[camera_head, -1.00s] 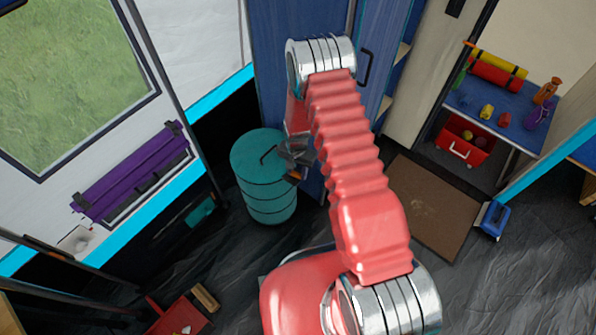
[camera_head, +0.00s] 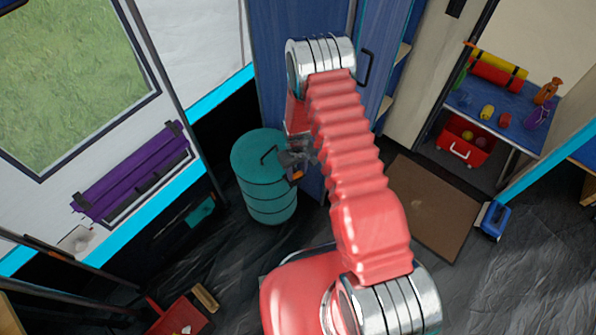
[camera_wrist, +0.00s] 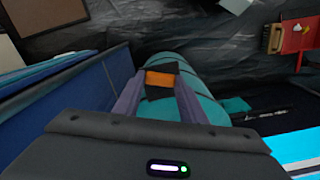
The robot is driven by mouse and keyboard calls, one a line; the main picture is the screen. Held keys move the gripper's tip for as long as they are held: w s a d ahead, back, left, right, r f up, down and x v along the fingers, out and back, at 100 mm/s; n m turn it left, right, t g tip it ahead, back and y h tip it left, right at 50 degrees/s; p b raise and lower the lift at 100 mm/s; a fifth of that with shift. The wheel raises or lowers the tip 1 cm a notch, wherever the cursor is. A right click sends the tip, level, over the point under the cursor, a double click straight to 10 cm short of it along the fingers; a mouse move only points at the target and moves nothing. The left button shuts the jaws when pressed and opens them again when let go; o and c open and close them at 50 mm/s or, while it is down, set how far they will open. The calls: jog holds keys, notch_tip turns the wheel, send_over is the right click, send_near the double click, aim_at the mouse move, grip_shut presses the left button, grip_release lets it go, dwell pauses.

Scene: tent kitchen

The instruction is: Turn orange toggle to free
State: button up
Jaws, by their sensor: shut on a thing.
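The orange toggle (camera_wrist: 160,79) sits between the two fingertips of my gripper (camera_wrist: 160,90) in the wrist view, with dark pieces at its top and bottom edges. My gripper is shut on it. In the head view, my gripper (camera_head: 294,158) is beside the teal drum, in front of the blue cabinet. A small orange patch (camera_head: 297,175) shows just below it there. My red arm hides part of the cabinet. I cannot tell the toggle's exact angle or any markings.
The teal ribbed drum (camera_head: 268,185) stands close to my gripper's left. The blue cabinet (camera_head: 290,35) is behind the arm. A brown mat (camera_head: 425,205) and a blue box (camera_head: 495,219) lie to the right. A red container (camera_head: 180,315) is at bottom left.

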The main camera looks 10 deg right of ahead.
aim_at(297, 174)
jog(key=shift+n, duration=2)
jog(key=o, duration=1.1)
jog(key=shift+c, duration=0.2)
jog(key=shift+r, duration=0.1)
notch_tip(297, 174, up, 14)
jog(key=shift+f, duration=0.25)
jog(key=shift+s, duration=0.1)
